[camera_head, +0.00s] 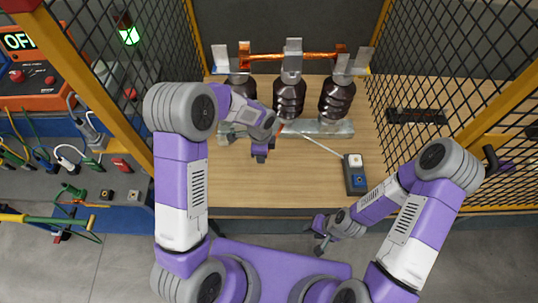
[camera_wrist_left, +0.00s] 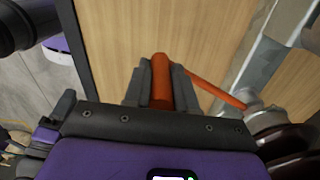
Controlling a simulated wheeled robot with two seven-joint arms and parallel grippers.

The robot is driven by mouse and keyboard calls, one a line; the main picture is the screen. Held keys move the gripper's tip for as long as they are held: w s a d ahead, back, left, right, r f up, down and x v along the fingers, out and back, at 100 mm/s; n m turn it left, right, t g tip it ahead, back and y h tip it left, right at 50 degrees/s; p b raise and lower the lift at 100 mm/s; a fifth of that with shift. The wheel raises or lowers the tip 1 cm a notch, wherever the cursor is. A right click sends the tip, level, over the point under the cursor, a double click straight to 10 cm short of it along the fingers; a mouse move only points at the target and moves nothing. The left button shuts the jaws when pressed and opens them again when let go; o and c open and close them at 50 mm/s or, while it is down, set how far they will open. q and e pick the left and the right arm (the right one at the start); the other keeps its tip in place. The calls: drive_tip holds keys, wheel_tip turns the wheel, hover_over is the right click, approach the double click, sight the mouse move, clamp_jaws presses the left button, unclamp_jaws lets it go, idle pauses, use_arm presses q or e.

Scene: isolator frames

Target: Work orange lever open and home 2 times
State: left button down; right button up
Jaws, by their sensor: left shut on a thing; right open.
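The orange lever (camera_wrist_left: 160,82) shows in the left wrist view, its upright grip between the fingers of my left gripper (camera_wrist_left: 158,90). An orange rod (camera_wrist_left: 215,88) runs right to a metal joint by the insulators. In the head view my left gripper (camera_head: 261,154) is in front of the left insulator, and the arm hides most of the lever. The isolator has three dark brown insulators (camera_head: 289,97) on a grey metal base (camera_head: 330,128). A copper bar (camera_head: 268,58) lies across their tops. My right gripper (camera_head: 321,236) is open and empty, below the table's front edge.
A small box (camera_head: 355,175) with a white and a blue button sits on the wooden table (camera_head: 240,190), right of centre. Mesh fences with yellow posts (camera_head: 110,90) flank the table. An orange panel reading OFF (camera_head: 20,40) stands at left.

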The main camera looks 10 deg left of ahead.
use_arm(q)
drive_tip(key=shift+w+a, duration=0.3)
drive_tip(key=shift+a, duration=0.6)
drive_tip(key=c, duration=0.9)
unclamp_jaws()
wheel_tip(320, 180, up, 8)
drive_tip(key=shift+f+p, duration=0.2)
drive_tip(key=shift+p, duration=0.5)
